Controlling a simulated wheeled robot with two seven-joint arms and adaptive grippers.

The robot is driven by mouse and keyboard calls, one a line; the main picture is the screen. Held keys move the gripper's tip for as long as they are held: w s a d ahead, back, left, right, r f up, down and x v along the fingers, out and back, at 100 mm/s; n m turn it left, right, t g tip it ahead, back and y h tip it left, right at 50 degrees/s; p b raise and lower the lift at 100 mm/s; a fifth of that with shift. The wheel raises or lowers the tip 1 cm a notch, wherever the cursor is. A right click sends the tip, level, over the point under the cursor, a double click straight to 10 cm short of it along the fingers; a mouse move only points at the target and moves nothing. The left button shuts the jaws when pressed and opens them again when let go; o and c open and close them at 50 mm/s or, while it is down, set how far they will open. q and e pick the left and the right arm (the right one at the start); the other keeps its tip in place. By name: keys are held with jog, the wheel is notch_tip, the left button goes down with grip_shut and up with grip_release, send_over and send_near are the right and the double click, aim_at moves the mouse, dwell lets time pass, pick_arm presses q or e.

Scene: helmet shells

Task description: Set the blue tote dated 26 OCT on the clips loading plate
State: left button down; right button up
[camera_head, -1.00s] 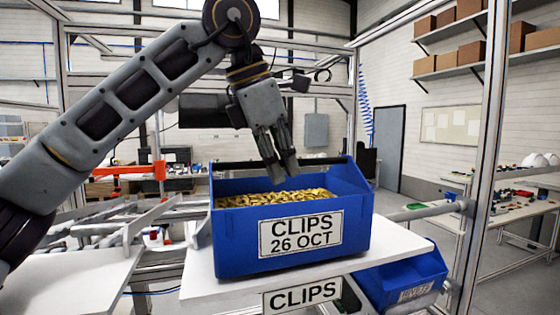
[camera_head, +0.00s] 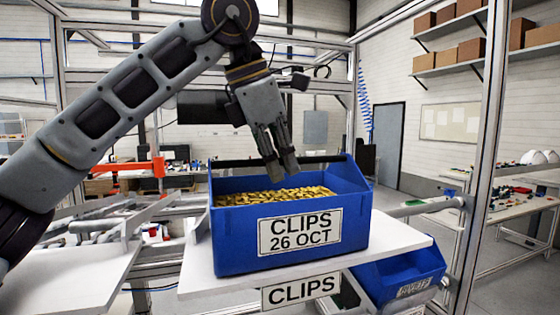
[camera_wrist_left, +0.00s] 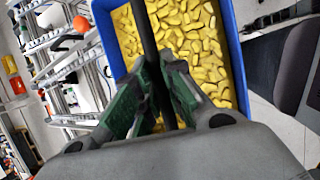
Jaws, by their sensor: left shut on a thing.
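The blue tote (camera_head: 236,242), labelled CLIPS 26 OCT, is full of yellow clips (camera_head: 275,197). It stands upright on the white loading plate (camera_head: 402,238), whose front label (camera_head: 300,291) reads CLIPS. No gap shows between tote and plate in the head view. My left gripper (camera_head: 280,170) points down over the tote, shut on its black handle bar (camera_head: 315,158). In the left wrist view my left gripper (camera_wrist_left: 155,105) has the dark bar (camera_wrist_left: 143,30) between its green-padded fingers, above the clips. My right gripper is not in view.
A second blue tote (camera_head: 408,272), its label hard to read, sits lower right below the plate. A metal frame post (camera_head: 487,150) rises at the right. A white surface (camera_head: 70,280) lies at the left, with an orange part (camera_head: 130,168) behind it.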

pick_arm(q)
jog(key=shift+f, duration=0.15)
jog(key=c, duration=1.4)
grip_release()
jog(key=shift+c, duration=0.2)
jog(key=v, duration=1.2)
